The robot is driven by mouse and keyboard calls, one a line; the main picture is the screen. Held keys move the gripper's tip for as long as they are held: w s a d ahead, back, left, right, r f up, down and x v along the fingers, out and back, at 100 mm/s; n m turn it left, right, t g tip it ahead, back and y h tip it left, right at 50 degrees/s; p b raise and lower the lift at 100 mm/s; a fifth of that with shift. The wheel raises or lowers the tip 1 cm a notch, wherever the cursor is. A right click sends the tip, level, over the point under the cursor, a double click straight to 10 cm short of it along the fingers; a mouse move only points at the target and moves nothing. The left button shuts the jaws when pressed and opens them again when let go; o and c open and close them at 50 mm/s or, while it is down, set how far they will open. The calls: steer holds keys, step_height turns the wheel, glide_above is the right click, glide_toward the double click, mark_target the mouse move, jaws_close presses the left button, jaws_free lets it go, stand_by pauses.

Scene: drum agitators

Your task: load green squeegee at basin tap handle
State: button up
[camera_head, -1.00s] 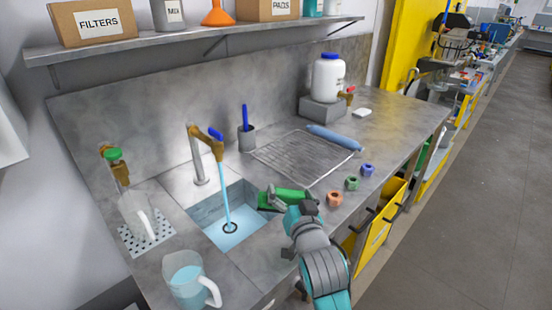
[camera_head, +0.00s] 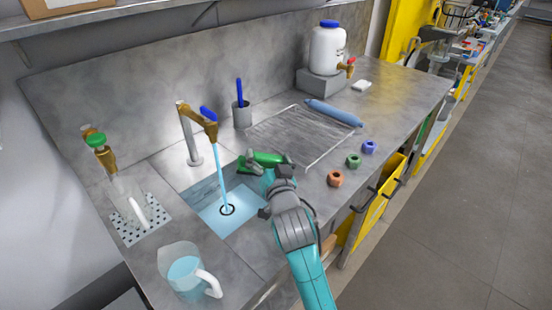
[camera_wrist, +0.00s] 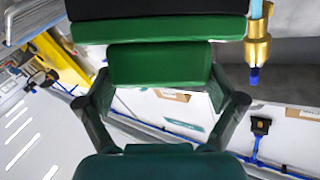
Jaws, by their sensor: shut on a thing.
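The green squeegee (camera_head: 266,159) is held in my gripper (camera_head: 262,167) above the right back edge of the basin. In the wrist view, the green squeegee (camera_wrist: 160,62) lies across between my dark fingers, with a black strip along its top. The brass basin tap (camera_head: 199,123) has a blue handle (camera_head: 209,114) and stands behind the basin (camera_head: 243,199), left of the squeegee and apart from it. Water runs from the tap into the basin. The brass tap and blue handle (camera_wrist: 254,76) also show at upper right in the wrist view. My fingers partly hide the squeegee in the head view.
A wire drying rack (camera_head: 295,135) with a blue roll lies to the right. Several coloured nuts sit along the front edge, including an orange one (camera_head: 335,179). A cup with a blue stick (camera_head: 241,113) stands behind. A water jug (camera_head: 186,274) is at front left.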

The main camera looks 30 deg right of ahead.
steer(key=w+a+f, duration=0.1)
steer(key=w+a, duration=0.4)
steer(key=w, duration=0.3)
steer(key=shift+f, duration=0.4)
steer(key=shift+s+d, duration=0.1)
steer(key=shift+s, duration=0.05)
stand_by(0.5)
steer(key=shift+s+d, duration=0.7)
steer(key=shift+s, duration=0.4)
steer(key=shift+s+d, duration=0.65)
steer(key=shift+s, duration=0.45)
steer(key=shift+s+d, duration=0.7)
steer(key=shift+s, duration=0.4)
steer(key=shift+s+d+r, duration=0.45)
steer(key=shift+s+r, duration=0.2)
steer(key=shift+s, duration=0.05)
steer(key=shift+s+d+r, duration=0.4)
steer(key=shift+s+r, duration=0.3)
steer(key=shift+s, duration=0.05)
steer(key=shift+s+d+r, duration=0.45)
steer(key=shift+s+r, duration=0.2)
steer(key=shift+s, duration=0.05)
steer(key=shift+s, duration=0.1)
